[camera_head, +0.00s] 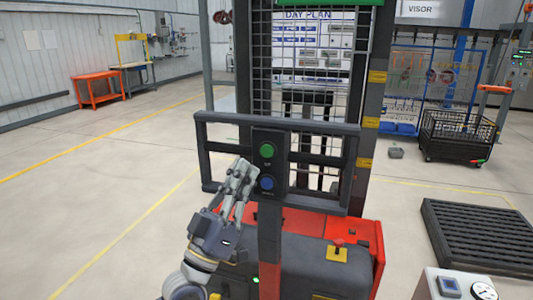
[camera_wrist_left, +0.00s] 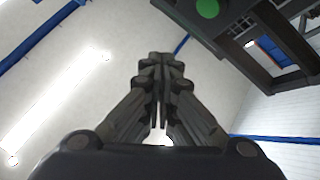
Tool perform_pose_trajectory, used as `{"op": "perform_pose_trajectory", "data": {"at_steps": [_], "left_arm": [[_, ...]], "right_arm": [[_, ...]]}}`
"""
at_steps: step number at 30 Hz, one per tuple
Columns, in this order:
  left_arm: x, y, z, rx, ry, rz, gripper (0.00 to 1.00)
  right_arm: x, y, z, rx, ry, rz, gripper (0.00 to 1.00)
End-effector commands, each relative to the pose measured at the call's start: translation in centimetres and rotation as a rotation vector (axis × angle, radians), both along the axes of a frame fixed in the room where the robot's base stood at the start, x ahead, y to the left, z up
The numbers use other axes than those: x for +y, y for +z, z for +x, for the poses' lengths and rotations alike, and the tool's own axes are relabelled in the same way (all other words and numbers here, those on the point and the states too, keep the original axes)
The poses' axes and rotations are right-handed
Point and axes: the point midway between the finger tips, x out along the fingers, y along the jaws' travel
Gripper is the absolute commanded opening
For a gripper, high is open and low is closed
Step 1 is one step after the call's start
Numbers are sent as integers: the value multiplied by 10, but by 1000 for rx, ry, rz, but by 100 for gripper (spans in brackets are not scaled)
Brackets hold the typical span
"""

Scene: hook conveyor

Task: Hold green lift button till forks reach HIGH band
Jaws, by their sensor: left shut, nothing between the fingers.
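The green lift button (camera_head: 267,150) sits above a blue button (camera_head: 267,183) on a dark control panel (camera_head: 257,135) fixed to the grey frame of the lift truck. My left gripper (camera_head: 243,164) is shut and empty, its fingertips just left of and a little below the green button. In the left wrist view the closed fingers (camera_wrist_left: 160,62) point up, and the green button (camera_wrist_left: 207,8) is at the top, right of the tips, with a visible gap. Yellow labels (camera_head: 371,122) mark the right mast post (camera_head: 375,100); their text is unreadable. I cannot make out the forks. My right gripper is not in view.
A black slatted pallet (camera_head: 480,235) lies right. A black mesh cart (camera_head: 455,135) stands farther back. The floor at left is clear.

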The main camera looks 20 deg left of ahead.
Motion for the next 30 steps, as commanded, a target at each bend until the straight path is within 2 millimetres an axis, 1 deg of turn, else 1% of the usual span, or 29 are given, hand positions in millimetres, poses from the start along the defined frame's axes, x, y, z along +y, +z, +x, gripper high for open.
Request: {"op": "perform_pose_trajectory", "data": {"at_steps": [1,9,15,21,30], "left_arm": [[0,-2,7,-2,0,1,0],[-1,-2,46,-3,1,0,0],[-2,-2,67,-1,1,0,0],[-3,-1,75,0,0,0,0],[-3,0,76,1,1,0,0]], "right_arm": [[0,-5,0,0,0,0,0],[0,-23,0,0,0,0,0],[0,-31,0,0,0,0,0],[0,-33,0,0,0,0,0],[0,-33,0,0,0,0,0]]}}
